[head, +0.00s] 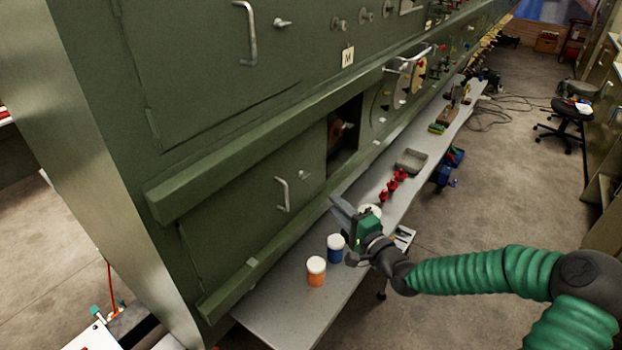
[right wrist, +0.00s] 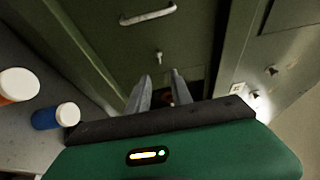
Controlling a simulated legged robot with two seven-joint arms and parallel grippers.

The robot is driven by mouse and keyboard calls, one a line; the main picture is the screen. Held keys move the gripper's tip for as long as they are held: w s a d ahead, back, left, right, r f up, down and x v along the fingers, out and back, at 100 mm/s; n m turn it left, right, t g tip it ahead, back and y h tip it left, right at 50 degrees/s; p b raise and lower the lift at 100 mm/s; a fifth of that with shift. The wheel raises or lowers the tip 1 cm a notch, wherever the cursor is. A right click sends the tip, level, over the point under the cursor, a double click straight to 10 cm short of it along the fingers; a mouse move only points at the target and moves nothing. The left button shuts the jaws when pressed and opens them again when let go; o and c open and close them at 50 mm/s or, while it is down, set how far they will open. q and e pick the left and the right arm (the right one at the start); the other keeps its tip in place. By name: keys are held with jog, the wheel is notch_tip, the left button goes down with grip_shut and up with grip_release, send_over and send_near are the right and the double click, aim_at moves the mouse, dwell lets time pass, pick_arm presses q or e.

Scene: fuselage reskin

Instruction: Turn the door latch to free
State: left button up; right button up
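The lower green door (head: 235,215) carries a pale bar handle (head: 283,194) and a small latch (head: 303,175) to its right. In the right wrist view the latch (right wrist: 158,57) stands just beyond my fingertips, below the handle (right wrist: 148,14) in the picture. My right gripper (head: 343,208) is in front of the panel, right of the latch and apart from it. In the right wrist view its two fingers (right wrist: 160,86) are spread with nothing between them. A second, larger door above has its own handle (head: 246,33) and latch (head: 282,23). My left gripper is not in view.
A grey bench (head: 290,295) runs along the panel. It holds an orange jar (head: 316,272), a blue jar (head: 335,248), red items (head: 392,186) and a grey tray (head: 411,160). A green ledge (head: 230,165) juts out above the lower door. A dark opening (head: 345,135) is right of it.

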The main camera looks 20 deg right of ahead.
aim_at(302, 173)
jog(key=p+x, duration=0.1)
jog(key=x, duration=0.3)
jog(key=p+x, duration=0.1)
jog(key=x, duration=0.4)
jog(key=p+x, duration=0.1)
jog(key=x, duration=0.3)
jog(key=shift+w+f, duration=0.25)
jog(key=shift+w, duration=0.15)
jog(key=shift+a, duration=0.1)
jog(key=shift+c, duration=0.5)
jog(key=shift+s+a, duration=0.1)
grip_shut()
